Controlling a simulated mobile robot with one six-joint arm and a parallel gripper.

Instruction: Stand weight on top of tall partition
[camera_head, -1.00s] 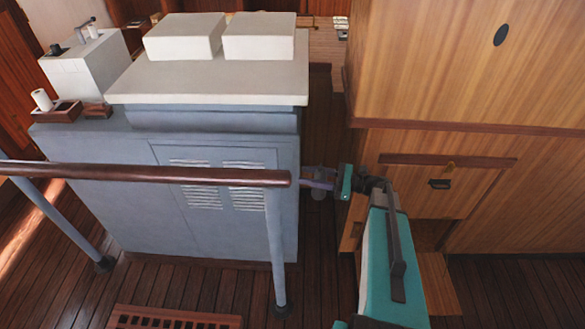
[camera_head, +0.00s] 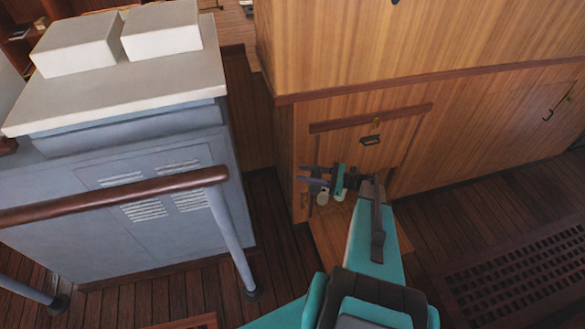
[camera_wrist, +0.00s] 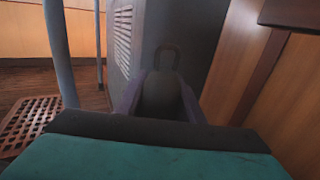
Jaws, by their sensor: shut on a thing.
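The weight (camera_wrist: 160,95) is a dark grey body with a ring handle at its top, held between my gripper's purple fingers in the wrist view. My gripper (camera_head: 312,176) is shut on it, off the floor, in front of the lower wooden panelling in the head view. The weight is small and hard to make out there. A tall wooden partition (camera_head: 420,40) rises behind and to the right of my gripper. Its top edge is outside the head view, so the top surface is hidden.
A blue-grey console (camera_head: 110,215) with a pale top stands to the left, with a brown handrail (camera_head: 120,195) before it. A wooden ledge or step (camera_head: 335,245) lies below my gripper. Plank floor with a grating (camera_head: 530,270) is open at the right.

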